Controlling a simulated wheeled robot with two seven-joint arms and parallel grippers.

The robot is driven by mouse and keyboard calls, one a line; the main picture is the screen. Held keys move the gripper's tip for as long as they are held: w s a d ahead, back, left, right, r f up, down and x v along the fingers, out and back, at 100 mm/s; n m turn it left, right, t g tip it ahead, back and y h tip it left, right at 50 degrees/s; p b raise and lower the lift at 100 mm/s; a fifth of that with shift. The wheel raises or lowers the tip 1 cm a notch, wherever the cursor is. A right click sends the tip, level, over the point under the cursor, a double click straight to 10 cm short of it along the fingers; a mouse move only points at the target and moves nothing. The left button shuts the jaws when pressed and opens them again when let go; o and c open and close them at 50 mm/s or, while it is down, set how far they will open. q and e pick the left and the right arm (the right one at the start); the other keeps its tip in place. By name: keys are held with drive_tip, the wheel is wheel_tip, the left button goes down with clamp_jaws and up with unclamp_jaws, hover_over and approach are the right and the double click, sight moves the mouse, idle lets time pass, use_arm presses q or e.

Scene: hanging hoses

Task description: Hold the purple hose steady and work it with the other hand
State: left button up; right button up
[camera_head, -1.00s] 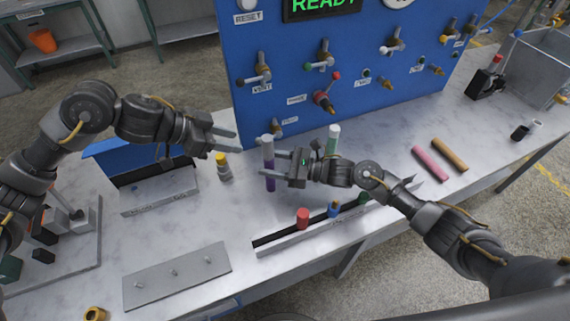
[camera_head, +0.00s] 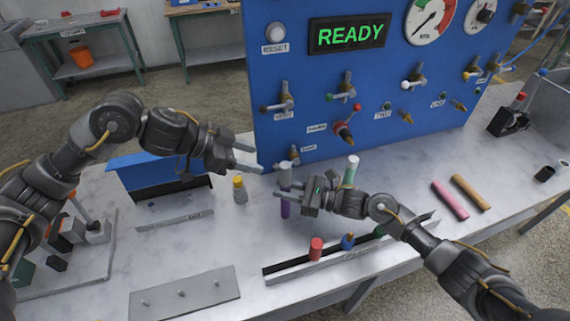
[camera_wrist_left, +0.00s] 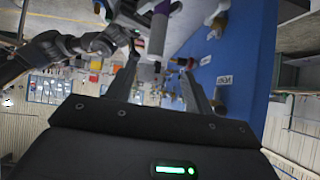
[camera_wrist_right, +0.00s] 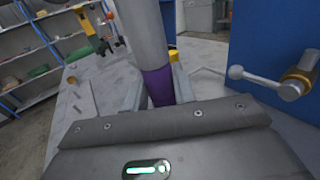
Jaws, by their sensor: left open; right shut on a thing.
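The purple hose (camera_head: 285,208) has a grey upper part and stands upright in front of the blue panel. My right gripper (camera_head: 281,189) is shut on it from the right, around where grey meets purple. In the right wrist view the purple part (camera_wrist_right: 158,84) sits between the two fingers (camera_wrist_right: 156,92). My left gripper (camera_head: 256,157) is open and empty, to the left of the hose's top, with its fingers pointing towards it. In the left wrist view the purple hose (camera_wrist_left: 158,35) shows beyond the open fingers (camera_wrist_left: 162,75), and nothing is between them.
The blue panel (camera_head: 300,85) with valves, gauges and a READY display (camera_head: 346,35) rises behind. A pale green hose (camera_head: 350,172) is to the right. A yellow-capped bottle (camera_head: 239,190) stands left. A rack (camera_head: 310,267) with coloured pieces lies in front. Pink (camera_head: 450,200) and tan (camera_head: 471,192) rods lie at right.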

drive_tip(key=shift+a, duration=0.1)
use_arm(q)
drive_tip(key=d+r+m+g+y, duration=0.1)
drive_tip(key=d+r+m+y, duration=0.15)
drive_tip(key=d+m, duration=0.35)
drive_tip(key=d+r+m+g+y, duration=0.1)
drive_tip(key=d+r+m, duration=0.25)
drive_tip(key=d, duration=0.55)
drive_tip(key=m+y, duration=0.7)
drive_tip(key=m, duration=0.6)
hover_over(286, 164)
drive_tip(key=shift+w+a+f+m+h, duration=0.1)
drive_tip(key=shift+w+f+m+h, duration=0.15)
drive_tip(key=shift+w+f+m, duration=0.45)
drive_tip(key=m, duration=0.1)
drive_tip(key=s+m+g, duration=0.1)
drive_tip(key=m, duration=0.2)
drive_tip(key=shift+s+r+m, duration=0.25)
drive_tip(key=shift+s+m, duration=0.05)
drive_tip(key=shift+m, duration=0.05)
wheel_tip(286, 164, down, 12)
